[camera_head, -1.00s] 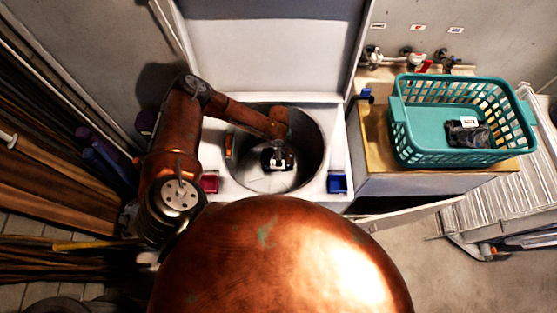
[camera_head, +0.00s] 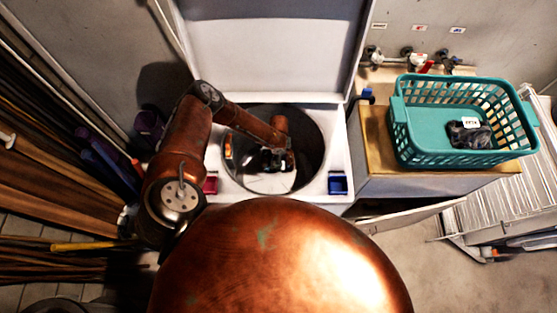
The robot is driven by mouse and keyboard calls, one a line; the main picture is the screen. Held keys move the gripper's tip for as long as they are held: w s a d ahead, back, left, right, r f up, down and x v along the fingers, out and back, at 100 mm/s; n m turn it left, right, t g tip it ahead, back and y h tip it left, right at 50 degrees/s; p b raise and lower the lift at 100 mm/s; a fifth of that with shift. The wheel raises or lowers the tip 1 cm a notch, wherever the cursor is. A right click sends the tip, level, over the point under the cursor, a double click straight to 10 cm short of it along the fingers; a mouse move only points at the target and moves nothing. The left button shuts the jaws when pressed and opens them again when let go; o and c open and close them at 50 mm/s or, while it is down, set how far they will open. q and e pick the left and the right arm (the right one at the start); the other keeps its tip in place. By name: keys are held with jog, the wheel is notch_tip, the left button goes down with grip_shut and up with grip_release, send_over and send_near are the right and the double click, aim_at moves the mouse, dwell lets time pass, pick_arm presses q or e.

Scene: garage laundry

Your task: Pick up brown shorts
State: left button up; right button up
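My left arm reaches in from the left over the open top-loading washer (camera_head: 336,160). My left gripper (camera_head: 275,162) is down inside the round drum, dark and small, and I cannot tell whether its fingers are open or shut. A pale surface (camera_head: 270,182) shows in the drum below the gripper. I cannot make out brown shorts in the drum; the arm and shadow hide part of it. A dark bundled item with a white label (camera_head: 470,133) lies in the teal basket (camera_head: 423,157) at the right. My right gripper is not in view.
The basket stands on a wooden-topped cabinet (camera_head: 375,140) right of the washer. The washer's raised lid (camera_head: 275,60) stands behind the drum. A red box (camera_head: 210,184) and a blue box (camera_head: 338,184) flank the drum's front. Boards and poles (camera_head: 40,190) fill the left side.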

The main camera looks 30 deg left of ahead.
pick_arm(q)
jog(key=shift+s, duration=0.1)
jog(key=c, duration=1)
jog(key=shift+a, duration=0.1)
jog(key=shift+c, duration=0.2)
